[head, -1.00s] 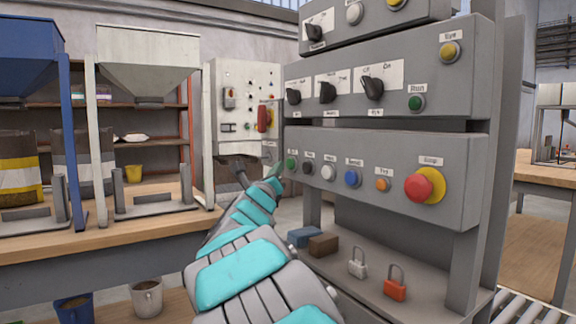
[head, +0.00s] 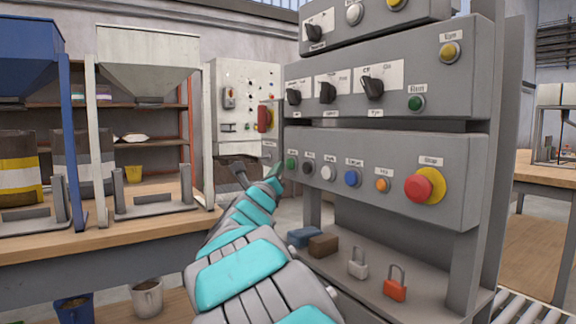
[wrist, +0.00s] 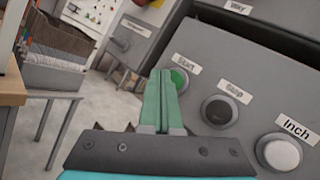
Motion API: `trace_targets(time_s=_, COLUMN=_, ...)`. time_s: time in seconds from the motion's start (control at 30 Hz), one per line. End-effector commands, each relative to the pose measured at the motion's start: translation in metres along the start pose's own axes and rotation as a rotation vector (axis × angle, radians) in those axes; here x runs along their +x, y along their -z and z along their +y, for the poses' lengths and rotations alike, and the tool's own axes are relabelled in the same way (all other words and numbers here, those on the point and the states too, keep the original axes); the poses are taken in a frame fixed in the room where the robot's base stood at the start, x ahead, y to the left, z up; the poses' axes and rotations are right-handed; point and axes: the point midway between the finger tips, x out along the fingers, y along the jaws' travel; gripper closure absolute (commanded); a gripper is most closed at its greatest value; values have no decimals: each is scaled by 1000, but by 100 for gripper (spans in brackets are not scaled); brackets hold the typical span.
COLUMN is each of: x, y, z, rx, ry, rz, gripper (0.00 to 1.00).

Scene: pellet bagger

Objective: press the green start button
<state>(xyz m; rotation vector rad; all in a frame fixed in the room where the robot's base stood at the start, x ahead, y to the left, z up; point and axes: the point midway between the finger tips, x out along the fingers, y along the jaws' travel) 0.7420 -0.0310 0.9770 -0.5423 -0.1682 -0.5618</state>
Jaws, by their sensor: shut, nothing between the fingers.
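The green start button (wrist: 179,79) sits in the wrist view under a label reading Start, at the left end of the lower panel's row. It also shows in the head view (head: 291,163). My gripper (wrist: 160,75) is shut and empty, its green fingertips overlapping the button's left side in the wrist view. In the head view my gripper (head: 277,170) is just left of and below the button, close to the panel face. I cannot tell whether the tips touch the button.
Beside it are a black stop button (wrist: 220,111) and a white inch button (wrist: 279,152). A red mushroom button (head: 419,188) sits at the panel's right. A second green button (head: 415,103) is on the panel above. Padlocks (head: 395,285) stand on the shelf below.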

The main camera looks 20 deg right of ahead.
Motion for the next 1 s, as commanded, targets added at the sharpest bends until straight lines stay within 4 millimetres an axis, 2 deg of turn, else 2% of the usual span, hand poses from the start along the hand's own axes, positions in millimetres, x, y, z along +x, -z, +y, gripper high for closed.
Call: trace_targets(time_s=1.0, x=6, y=4, z=-5, rx=1, ry=0, rz=0, gripper=100)
